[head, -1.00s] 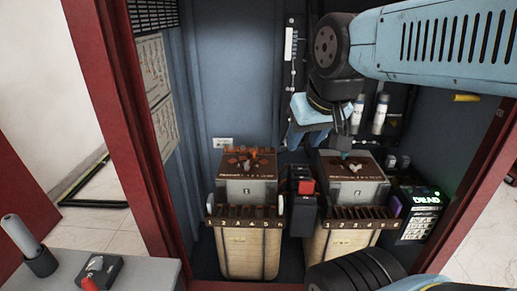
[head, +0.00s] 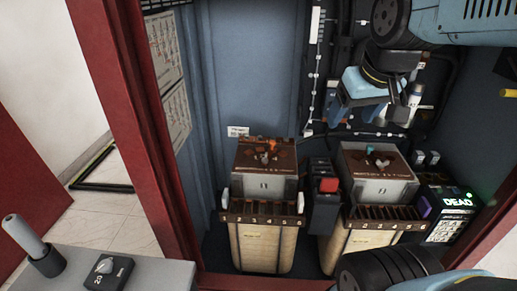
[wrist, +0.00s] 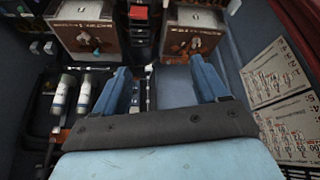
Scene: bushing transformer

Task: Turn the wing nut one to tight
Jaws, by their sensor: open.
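Two grey boxes with brown tops sit side by side low in the cabinet. In the head view a pale wing-shaped nut (head: 266,157) with orange parts near it is on the left box top (head: 250,152); a teal-marked nut (head: 380,162) is on the right box top (head: 358,155). The wrist view shows them swapped: the orange-marked nut (wrist: 192,48) at right, the teal-marked nut (wrist: 98,48) at left. I cannot tell which is number one. My gripper (head: 352,118) is open and empty, above and apart from both boxes. Its blue fingers frame an empty gap in the wrist view (wrist: 162,80).
A dark unit with a red button (head: 328,185) stands between the boxes. A black box reading DEAD (head: 458,202) is at right. Two white bottles (wrist: 62,95) are beside my gripper.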

